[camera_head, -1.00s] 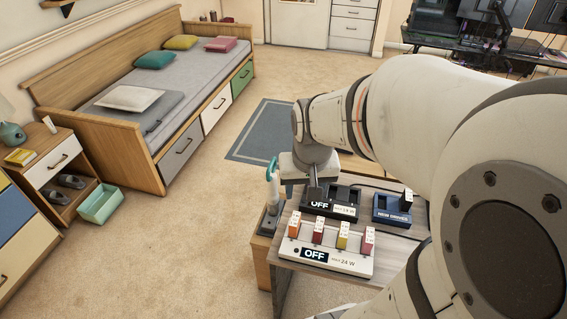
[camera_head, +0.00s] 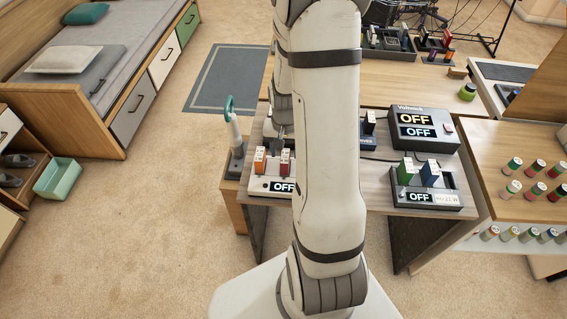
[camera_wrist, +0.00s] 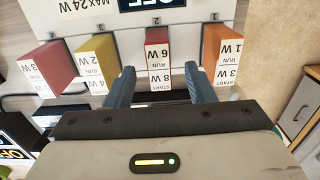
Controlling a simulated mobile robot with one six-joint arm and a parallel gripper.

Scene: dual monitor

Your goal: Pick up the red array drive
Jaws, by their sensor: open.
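The red drive (camera_wrist: 158,52), labelled 6 W run and 8 W start, stands in a slot of the white dock (camera_wrist: 85,22). It also shows in the head view (camera_head: 285,160) beside the orange drive (camera_head: 260,160). In the wrist view my gripper (camera_wrist: 161,80) is open, with one finger on each side of the red drive's labelled end. I cannot tell whether a finger touches it. A second, darker red drive (camera_wrist: 46,65), labelled 3 W, stands at the far left of the row. In the head view my arm hides part of the dock.
A yellow drive (camera_wrist: 97,62) and the orange drive (camera_wrist: 222,55) flank the red one. In the head view, a dark dock (camera_head: 448,198) holds green and blue drives. A power box reading OFF (camera_head: 425,130) stands behind it. A teal-handled tool (camera_head: 232,125) stands left of the desk.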

